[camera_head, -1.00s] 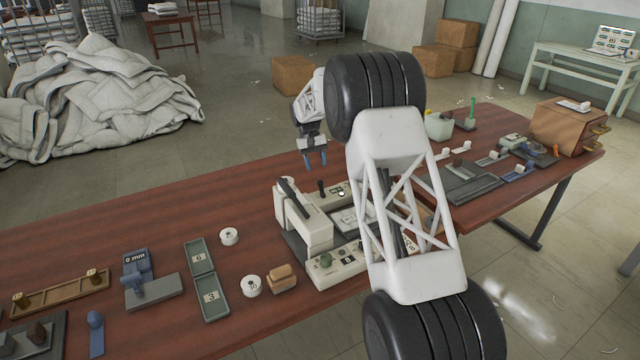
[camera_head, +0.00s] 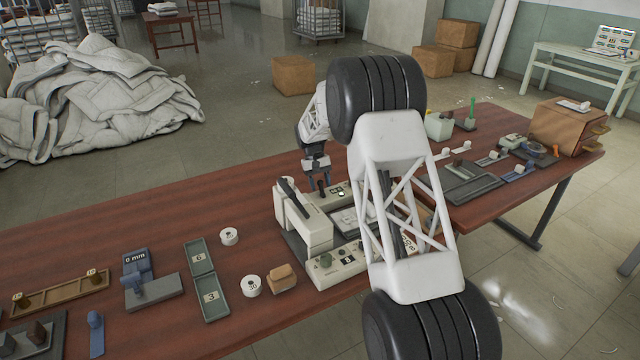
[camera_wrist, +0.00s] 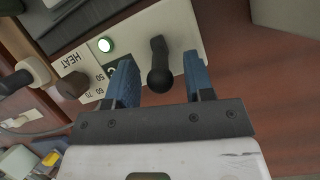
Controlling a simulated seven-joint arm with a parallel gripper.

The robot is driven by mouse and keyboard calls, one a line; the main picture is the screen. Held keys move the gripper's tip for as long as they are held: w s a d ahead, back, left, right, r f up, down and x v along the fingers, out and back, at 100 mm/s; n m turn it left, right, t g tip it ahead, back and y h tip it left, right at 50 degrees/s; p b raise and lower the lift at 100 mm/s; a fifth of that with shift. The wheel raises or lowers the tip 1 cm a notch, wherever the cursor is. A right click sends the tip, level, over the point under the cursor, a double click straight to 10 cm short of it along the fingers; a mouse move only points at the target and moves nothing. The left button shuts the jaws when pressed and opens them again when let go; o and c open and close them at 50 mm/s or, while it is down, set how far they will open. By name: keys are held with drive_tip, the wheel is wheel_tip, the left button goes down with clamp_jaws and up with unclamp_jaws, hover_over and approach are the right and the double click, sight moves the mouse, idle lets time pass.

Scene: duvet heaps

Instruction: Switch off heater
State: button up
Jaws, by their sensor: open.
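A black lever switch (camera_wrist: 158,62) with a round knob stands on the panel. My gripper (camera_wrist: 160,66) is open, with one blue finger on each side of the lever; I cannot tell whether either touches it. In the head view my gripper (camera_head: 317,184) is over the far edge of the cream machine (camera_head: 308,228), and its fingers largely hide the lever.
The machine's raised arm and clamp stand just left of my gripper. White rolls (camera_head: 229,236), green trays (camera_head: 208,286) and a blue gauge (camera_head: 137,264) lie to the left on the red-brown table (camera_head: 100,222).

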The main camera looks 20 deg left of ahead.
sight(323, 194)
clamp_jaws()
drive_tip(key=shift+s+d+r+t+y, duration=0.1)
drive_tip(key=shift+s+t+y, duration=0.1)
drive_tip(key=shift+t+y, duration=0.1)
idle(0.4)
drive_tip(key=shift+s+d+r+t+y, duration=0.1)
drive_tip(key=shift+s+d+t+y, duration=0.25)
drive_tip(key=shift+t+y, duration=0.35)
drive_tip(key=shift+s+d+r+t+y, duration=0.1)
drive_tip(key=shift+s+d+t+y, duration=0.15)
drive_tip(key=shift+t+y, duration=0.45)
drive_tip(key=shift+s+d+f+t+y, duration=0.15)
drive_tip(key=shift+s+d+t+y, duration=0.25)
drive_tip(key=shift+t+y, duration=0.45)
drive_tip(key=shift+s+d+f+t+y, duration=0.1)
drive_tip(key=shift+s+d+t+y, duration=0.2)
drive_tip(key=shift+t+y, duration=0.55)
drive_tip(key=shift+d, duration=0.1)
unclamp_jaws()
drive_tip(key=shift+r, duration=0.1)
